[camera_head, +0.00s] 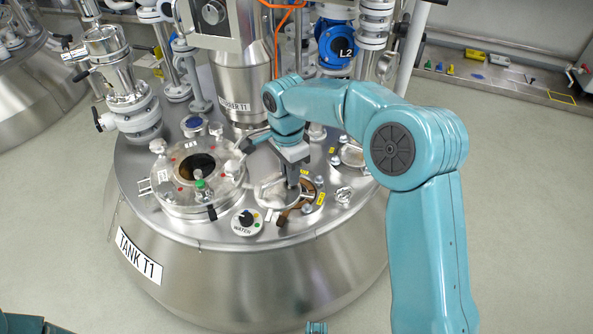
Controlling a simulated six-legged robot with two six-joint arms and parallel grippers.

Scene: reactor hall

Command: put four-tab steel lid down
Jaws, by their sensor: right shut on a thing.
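My right gripper (292,184) reaches over the top of tank T1 (240,270) from the right and points down. It is shut on the four-tab steel lid (272,194), a round, flat steel plate. The lid is just above or on the tank top and looks offset to the left of a round opening with a dark brown inside (302,208). The opening shows partly uncovered on its right side. The gripper hides part of the lid, and I cannot tell whether the lid touches the tank. My left gripper does not show clearly.
A round manway with a dark sight glass (198,167) sits left of the lid. A WATER dial (247,221) is in front. A steel column (240,85) and a blue L2 valve (337,45) stand behind. Yellow tags (321,198) flank the opening.

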